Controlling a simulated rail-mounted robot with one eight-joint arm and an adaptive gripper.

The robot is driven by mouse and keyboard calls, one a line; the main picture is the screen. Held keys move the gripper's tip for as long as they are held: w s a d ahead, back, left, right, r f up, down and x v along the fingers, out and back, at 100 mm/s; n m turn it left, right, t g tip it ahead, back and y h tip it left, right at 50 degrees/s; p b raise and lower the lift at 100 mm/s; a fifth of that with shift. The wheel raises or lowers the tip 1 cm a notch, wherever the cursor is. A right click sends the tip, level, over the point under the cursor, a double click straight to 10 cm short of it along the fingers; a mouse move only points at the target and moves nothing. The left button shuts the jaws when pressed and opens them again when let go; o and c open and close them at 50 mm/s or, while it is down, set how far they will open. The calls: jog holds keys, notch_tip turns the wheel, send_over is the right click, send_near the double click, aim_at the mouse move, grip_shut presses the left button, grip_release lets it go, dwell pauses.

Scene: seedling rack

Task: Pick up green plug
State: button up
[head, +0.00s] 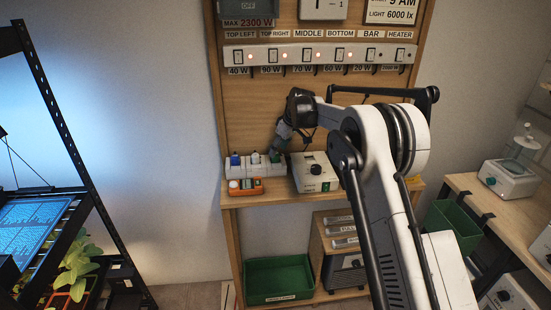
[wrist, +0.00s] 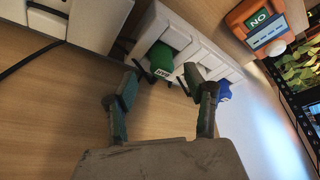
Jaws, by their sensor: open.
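The green plug (wrist: 160,61) sits in a white block of sockets (wrist: 200,42) in the wrist view, with a small white label on its front. In the head view the green plug (head: 275,157) is at the right end of the row, partly behind my gripper. My gripper (wrist: 160,82) is open, its two fingertips on either side of the green plug and just short of it. I cannot tell whether they touch it. In the head view my gripper (head: 281,143) reaches down over the socket block from the right.
A blue plug (head: 235,160) and a white plug (head: 255,158) stand in the same block. An orange device (head: 245,187) lies in front of it. A white box with a dial (head: 315,172) stands close on the right. The wooden shelf (head: 225,200) has little free room.

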aim_at(275, 158)
jog(key=x, duration=0.3)
jog(key=shift+a+f+p, duration=0.2)
jog(key=shift+p, duration=0.1)
jog(key=shift+s, duration=0.1)
grip_shut()
jog(key=shift+r, duration=0.1)
